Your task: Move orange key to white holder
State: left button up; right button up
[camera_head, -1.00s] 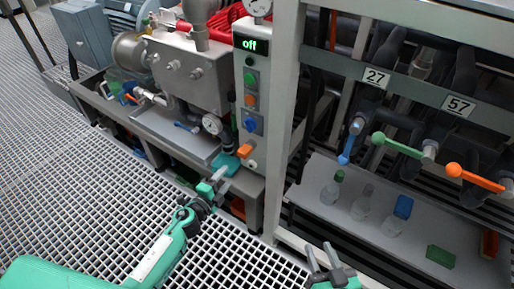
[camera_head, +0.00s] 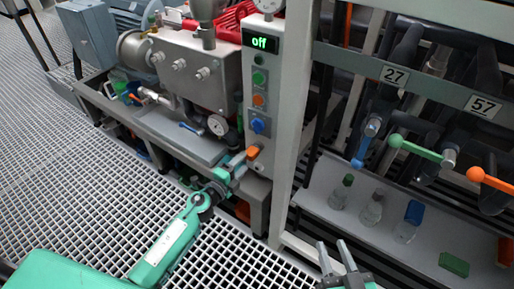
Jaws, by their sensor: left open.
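The orange key (camera_head: 253,152) sits low on the front of the grey control panel, below the blue knob. My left gripper (camera_head: 243,158) is open, with its fingertips right at the key's left side; I cannot tell whether they touch it. The white holder cannot be made out clearly at this size; the area just below the key is small and partly hidden by the gripper. My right gripper (camera_head: 336,256) is open and empty at the bottom of the view, in front of the frame post.
Bottles (camera_head: 371,208) and a green block (camera_head: 454,264) stand on a shelf at right. Blue, green and orange valve handles hang above it.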

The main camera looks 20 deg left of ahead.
aim_at(248, 158)
pick_arm(q)
jog(key=x, duration=0.5)
jog(key=shift+w, duration=0.15)
jog(key=shift+w+d, duration=0.15)
jog(key=shift+w, duration=0.2)
pick_arm(e)
jog(key=shift+w+d+r+t, duration=0.1)
jog(key=shift+w+r+t, duration=0.05)
jog(key=shift+r+t, duration=0.2)
jog(key=shift+r, duration=0.1)
dwell(0.5)
pick_arm(q)
grip_shut()
jog(key=shift+p+v, duration=0.4)
jog(key=shift+v, duration=2.55)
pick_arm(e)
jog(key=shift+r, duration=0.3)
